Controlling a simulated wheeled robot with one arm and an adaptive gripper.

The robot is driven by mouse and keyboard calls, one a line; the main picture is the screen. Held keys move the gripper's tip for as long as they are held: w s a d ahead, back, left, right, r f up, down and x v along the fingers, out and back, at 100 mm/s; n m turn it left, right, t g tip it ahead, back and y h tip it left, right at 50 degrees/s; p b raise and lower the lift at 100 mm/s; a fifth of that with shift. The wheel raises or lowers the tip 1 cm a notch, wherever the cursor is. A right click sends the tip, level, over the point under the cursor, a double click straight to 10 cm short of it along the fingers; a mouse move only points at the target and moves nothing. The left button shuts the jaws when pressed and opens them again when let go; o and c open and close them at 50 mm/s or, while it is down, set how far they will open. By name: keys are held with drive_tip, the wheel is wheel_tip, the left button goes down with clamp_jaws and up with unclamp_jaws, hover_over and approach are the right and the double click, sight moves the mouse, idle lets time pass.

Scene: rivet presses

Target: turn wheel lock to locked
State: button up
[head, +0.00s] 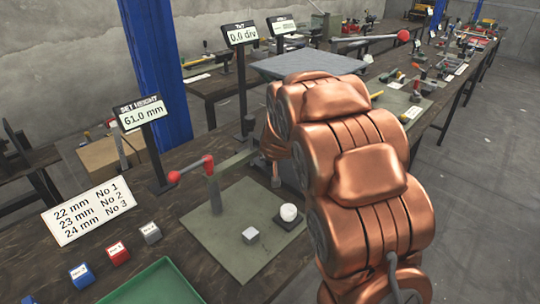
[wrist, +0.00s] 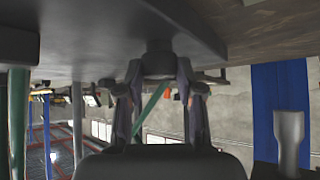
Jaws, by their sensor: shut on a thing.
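My gripper (wrist: 159,78) shows in the wrist view, its two dark fingers closed in on a dark rounded knob (wrist: 158,56) under a broad grey surface. The knob may be the wheel lock, but no label or pointer shows, so I cannot tell its setting. In the head view my copper arm reaches forward to the grey slab (head: 308,64), and the arm hides the gripper and the knob.
A press with a red-tipped lever (head: 192,168) stands on a green mat (head: 235,252) left of my arm. A small grey block (head: 250,236) and a white ball (head: 288,212) lie there. A display reading 61.0 mm (head: 140,113) and a blue post (head: 157,70) stand behind.

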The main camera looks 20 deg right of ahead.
drive_tip(key=o, duration=1.2)
drive_tip(key=shift+c, duration=0.2)
drive_tip(key=shift+s+a+r, duration=0.1)
drive_tip(key=shift+s+r, duration=0.25)
drive_tip(key=shift+r, duration=0.15)
drive_tip(key=shift+v, duration=0.95)
drive_tip(key=s+a, duration=0.1)
drive_tip(key=s, duration=0.5)
drive_tip(key=s+a, duration=0.1)
drive_tip(key=s, duration=0.2)
drive_tip(key=shift+s+a+f, duration=0.1)
drive_tip(key=shift+s+a, duration=0.15)
drive_tip(key=shift+a, duration=0.05)
drive_tip(key=shift+s+a, duration=0.3)
drive_tip(key=shift+s, duration=0.7)
